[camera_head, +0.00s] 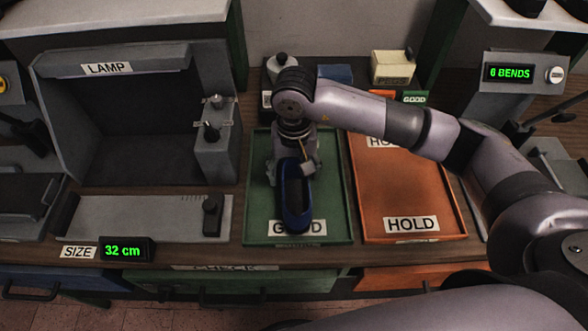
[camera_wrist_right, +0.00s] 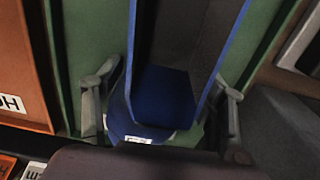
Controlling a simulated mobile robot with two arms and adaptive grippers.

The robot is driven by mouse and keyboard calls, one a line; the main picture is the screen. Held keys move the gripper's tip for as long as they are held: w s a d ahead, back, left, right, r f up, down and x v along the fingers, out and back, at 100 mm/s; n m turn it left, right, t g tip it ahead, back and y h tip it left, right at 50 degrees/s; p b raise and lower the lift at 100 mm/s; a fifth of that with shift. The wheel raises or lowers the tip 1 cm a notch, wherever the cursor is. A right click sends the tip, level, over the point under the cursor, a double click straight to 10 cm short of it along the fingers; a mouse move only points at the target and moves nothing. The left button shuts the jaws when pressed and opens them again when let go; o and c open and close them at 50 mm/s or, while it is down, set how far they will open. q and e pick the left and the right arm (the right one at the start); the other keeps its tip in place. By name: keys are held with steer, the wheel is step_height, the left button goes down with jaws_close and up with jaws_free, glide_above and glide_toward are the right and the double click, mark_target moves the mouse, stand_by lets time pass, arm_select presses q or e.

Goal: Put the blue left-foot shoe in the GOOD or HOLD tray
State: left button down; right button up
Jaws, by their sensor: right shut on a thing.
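The blue shoe (camera_head: 292,200) is over the green GOOD tray (camera_head: 334,190), its length running toward the tray's front edge and partly covering the GOOD label. My right gripper (camera_head: 292,168) comes from above and is shut on the shoe's far end. In the right wrist view the blue shoe (camera_wrist_right: 165,95) sits between the two fingers (camera_wrist_right: 160,112), with a small white label on its end. I cannot tell whether the sole touches the tray floor. The orange HOLD tray (camera_head: 400,190) lies just right of the GOOD tray and is empty. My left gripper is not in view.
A grey LAMP booth (camera_head: 120,110) and a size gauge (camera_head: 140,218) with a display (camera_head: 127,250) reading 32 cm stand at left. A display (camera_head: 510,73) at right reads 6 BENDS. Small boxes (camera_head: 393,67) stand behind the trays. My right arm crosses above the HOLD tray.

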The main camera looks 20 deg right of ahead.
steer(key=o, duration=1.7)
steer(key=shift+o, duration=0.2)
